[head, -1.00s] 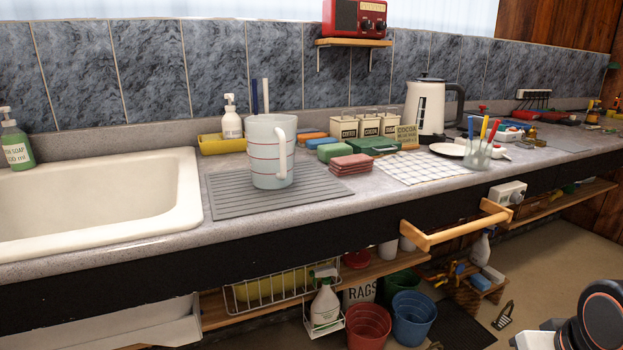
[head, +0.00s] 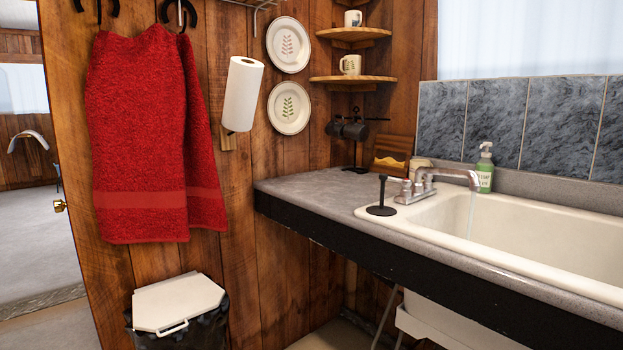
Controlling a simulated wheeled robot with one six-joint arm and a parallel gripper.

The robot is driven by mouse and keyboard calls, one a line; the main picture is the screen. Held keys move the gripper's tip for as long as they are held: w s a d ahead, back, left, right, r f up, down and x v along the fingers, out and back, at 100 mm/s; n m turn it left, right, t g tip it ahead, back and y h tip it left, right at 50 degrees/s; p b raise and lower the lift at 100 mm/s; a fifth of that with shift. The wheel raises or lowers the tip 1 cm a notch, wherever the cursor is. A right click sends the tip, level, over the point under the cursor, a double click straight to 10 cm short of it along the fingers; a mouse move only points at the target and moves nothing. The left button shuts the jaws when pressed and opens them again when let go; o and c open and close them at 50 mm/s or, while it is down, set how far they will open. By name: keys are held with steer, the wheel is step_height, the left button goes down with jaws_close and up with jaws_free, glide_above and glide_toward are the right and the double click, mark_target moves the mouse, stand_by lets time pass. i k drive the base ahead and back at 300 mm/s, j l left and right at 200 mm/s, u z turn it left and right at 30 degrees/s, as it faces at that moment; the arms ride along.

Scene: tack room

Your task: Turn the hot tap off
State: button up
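The tap (head: 440,180) stands at the left end of the cream sink (head: 560,245), in the right half of the head view. It is a chrome mixer with its spout reaching right over the basin. A thin stream of water (head: 472,215) falls from the spout into the sink. Small handles (head: 404,190) show at the base of the tap; I cannot tell which one is hot. My gripper is not in view.
A green soap bottle (head: 485,168) stands behind the spout. A red towel (head: 150,140) hangs at left, above a lidded bin (head: 178,303). A paper roll (head: 242,94) hangs on the wall.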

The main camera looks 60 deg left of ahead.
mark_target(406, 183)
steer(key=u, duration=1.5)
